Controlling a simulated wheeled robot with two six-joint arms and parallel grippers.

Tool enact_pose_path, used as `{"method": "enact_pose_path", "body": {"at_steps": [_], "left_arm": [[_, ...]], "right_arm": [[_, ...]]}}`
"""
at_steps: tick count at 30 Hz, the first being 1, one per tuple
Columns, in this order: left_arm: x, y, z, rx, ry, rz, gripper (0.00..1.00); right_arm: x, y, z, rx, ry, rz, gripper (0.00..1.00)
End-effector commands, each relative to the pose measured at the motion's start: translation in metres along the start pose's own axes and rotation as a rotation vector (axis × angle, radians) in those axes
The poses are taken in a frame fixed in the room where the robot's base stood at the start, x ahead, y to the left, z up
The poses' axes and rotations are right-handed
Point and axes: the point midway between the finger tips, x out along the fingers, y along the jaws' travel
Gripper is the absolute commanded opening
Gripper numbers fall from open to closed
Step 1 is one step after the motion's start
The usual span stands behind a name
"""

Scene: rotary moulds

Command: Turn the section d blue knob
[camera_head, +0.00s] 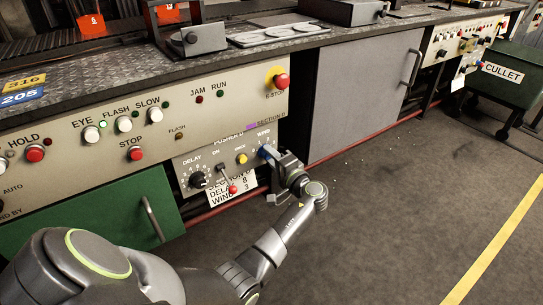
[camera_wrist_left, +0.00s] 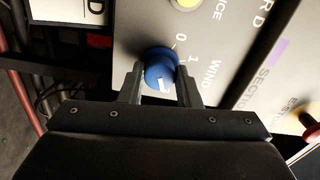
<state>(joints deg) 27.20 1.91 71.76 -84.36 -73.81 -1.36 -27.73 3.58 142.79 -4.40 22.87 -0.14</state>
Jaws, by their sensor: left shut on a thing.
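The blue knob (camera_wrist_left: 161,70) is under the WIND label on the section D panel (camera_head: 222,160). In the left wrist view it sits between the two dark fingers of my left gripper (camera_wrist_left: 161,84), which is shut on it. The white pointer line on the knob faces down in that view, and the marks 0 and 1 show beside it. In the head view only a bit of the blue knob (camera_head: 264,153) shows past my left gripper (camera_head: 273,157). My right gripper is not in view.
On the same panel are a black DELAY knob (camera_head: 197,180), a red-tipped toggle lever (camera_head: 232,188) and a yellow button (camera_head: 241,159). A red E-STOP button (camera_head: 281,81) is above. A paper label (camera_head: 231,191) hangs below. The floor to the right is clear.

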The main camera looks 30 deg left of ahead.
Motion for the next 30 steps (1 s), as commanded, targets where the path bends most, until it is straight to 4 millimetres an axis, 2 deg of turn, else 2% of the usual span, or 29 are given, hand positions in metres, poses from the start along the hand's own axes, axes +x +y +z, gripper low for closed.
{"method": "enact_pose_path", "body": {"at_steps": [14,15,19,20,30], "left_arm": [[0.0003,-0.0001,-0.0002,0.010,0.001,-0.001,0.07],[0.0003,-0.0001,-0.0002,0.010,0.001,-0.001,0.32],[0.0003,0.0000,-0.0001,0.010,0.001,-0.001,0.49],[0.0003,0.0000,-0.0001,0.009,0.001,-0.001,0.52],[0.0009,0.0000,0.0002,0.008,0.001,0.000,0.52]], "right_arm": [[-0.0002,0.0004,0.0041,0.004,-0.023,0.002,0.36],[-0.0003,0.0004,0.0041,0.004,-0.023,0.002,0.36],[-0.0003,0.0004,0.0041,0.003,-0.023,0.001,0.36],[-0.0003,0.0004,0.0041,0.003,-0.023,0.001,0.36],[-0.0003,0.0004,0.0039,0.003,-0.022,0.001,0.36]]}}
